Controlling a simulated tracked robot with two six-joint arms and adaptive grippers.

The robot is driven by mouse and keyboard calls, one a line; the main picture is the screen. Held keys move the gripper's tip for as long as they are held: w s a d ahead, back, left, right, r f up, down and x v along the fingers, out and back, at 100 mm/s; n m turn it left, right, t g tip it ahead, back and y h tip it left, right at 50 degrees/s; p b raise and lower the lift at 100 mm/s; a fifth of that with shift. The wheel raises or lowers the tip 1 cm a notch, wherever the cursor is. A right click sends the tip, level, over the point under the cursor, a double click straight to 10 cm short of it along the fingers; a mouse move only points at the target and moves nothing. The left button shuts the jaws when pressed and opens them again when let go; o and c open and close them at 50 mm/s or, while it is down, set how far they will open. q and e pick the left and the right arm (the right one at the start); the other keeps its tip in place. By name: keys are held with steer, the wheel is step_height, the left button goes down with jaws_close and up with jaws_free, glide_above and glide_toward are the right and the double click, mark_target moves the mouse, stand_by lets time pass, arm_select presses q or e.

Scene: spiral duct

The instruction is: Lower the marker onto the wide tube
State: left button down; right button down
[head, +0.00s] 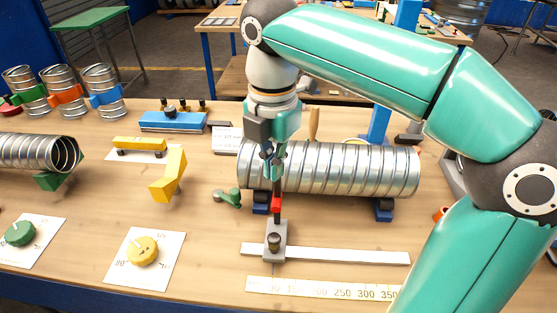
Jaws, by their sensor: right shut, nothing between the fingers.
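The wide tube (350,168) is a shiny spiral duct lying on its side, resting on dark blue supports (384,210). What looks like the marker (276,205) is a red piece on a dark upright post in front of the tube's left part. The post rises from a grey slider block (274,240) on a white rail (345,256). My right gripper (273,168) points down, shut and empty, at the upper part of the post. It hides part of the tube, and I cannot tell whether it touches the post. My left gripper is not in view.
A ruler strip (320,290) lies in front of the rail. A small green-grey part (228,197) lies left of the tube. A yellow block (168,178), yellow knob (142,250), green knob (20,233) and another spiral tube (35,150) stand further left.

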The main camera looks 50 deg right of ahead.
mark_target(274, 184)
steer(key=shift+f, duration=0.1)
steer(key=shift+f+b, duration=1.65)
steer(key=shift+f, duration=0.5)
steer(key=shift+w+d+f+p, duration=0.2)
steer(key=shift+w+d+p, duration=0.15)
steer(key=shift+w+d, duration=0.45)
steer(key=shift+w+d+f+p, duration=0.15)
steer(key=shift+w+d+p, duration=0.35)
steer(key=shift+d, duration=0.4)
steer(key=shift+w+d+f+p, duration=0.2)
steer(key=shift+w+d+p, duration=0.05)
steer(key=shift+w+d, duration=0.6)
steer(key=shift+s, duration=0.1)
steer(key=shift+a, duration=0.1)
steer(key=shift+s+a+b, duration=0.35)
steer(key=shift+s+a, duration=0.45)
steer(key=shift+a, duration=0.1)
step_height(274, 184, up, 9)
steer(key=p, duration=0.9)
